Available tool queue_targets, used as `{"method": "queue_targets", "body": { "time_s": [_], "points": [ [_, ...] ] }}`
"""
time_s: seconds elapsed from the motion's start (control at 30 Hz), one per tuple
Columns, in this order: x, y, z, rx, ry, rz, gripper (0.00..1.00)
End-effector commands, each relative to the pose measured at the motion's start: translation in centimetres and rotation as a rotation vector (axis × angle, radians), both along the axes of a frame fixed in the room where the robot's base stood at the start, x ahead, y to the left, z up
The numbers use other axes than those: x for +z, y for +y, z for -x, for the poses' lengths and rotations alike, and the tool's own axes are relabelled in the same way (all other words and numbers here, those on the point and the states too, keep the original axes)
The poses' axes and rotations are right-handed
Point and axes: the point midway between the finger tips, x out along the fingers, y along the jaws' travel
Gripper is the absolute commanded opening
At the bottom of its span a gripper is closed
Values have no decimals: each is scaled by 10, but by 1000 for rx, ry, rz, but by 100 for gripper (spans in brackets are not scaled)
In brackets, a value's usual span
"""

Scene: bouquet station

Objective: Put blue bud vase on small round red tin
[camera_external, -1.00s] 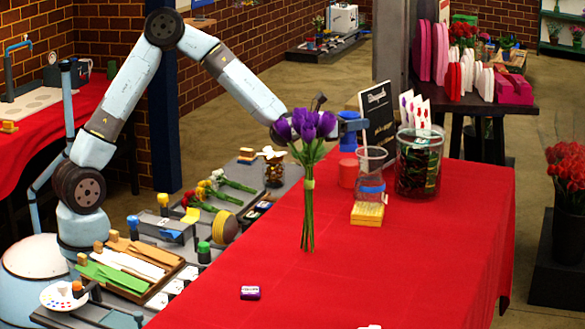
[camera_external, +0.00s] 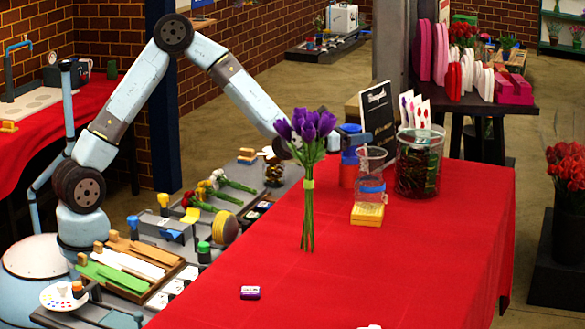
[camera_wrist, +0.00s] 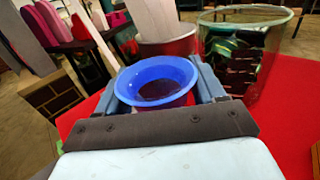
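My gripper (camera_wrist: 165,88) has a finger on each side of the blue bud vase (camera_wrist: 140,72), close against it below the flared rim. The vase is upright, and its open mouth faces up in the wrist view.
A glass beaker (camera_external: 371,163) on a yellow block (camera_external: 367,215) stands close right of the vase. A large glass jar (camera_external: 419,163) is further right, and a dark sign (camera_external: 377,115) is behind. Purple flowers (camera_external: 308,130) stand in front. The near red tablecloth (camera_external: 380,275) is mostly clear.

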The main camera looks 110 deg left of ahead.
Motion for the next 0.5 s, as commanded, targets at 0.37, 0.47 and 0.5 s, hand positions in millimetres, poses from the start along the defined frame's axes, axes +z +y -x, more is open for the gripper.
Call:
{"method": "queue_targets", "body": {
  "time_s": [0.37, 0.47, 0.5],
  "points": [
    [2, -1, 1, 0, 0, 0, 76],
    [2, -7, 7, -1, 1, 1, 76],
    [2, -11, 10, -1, 1, 0, 76]
  ]
}}
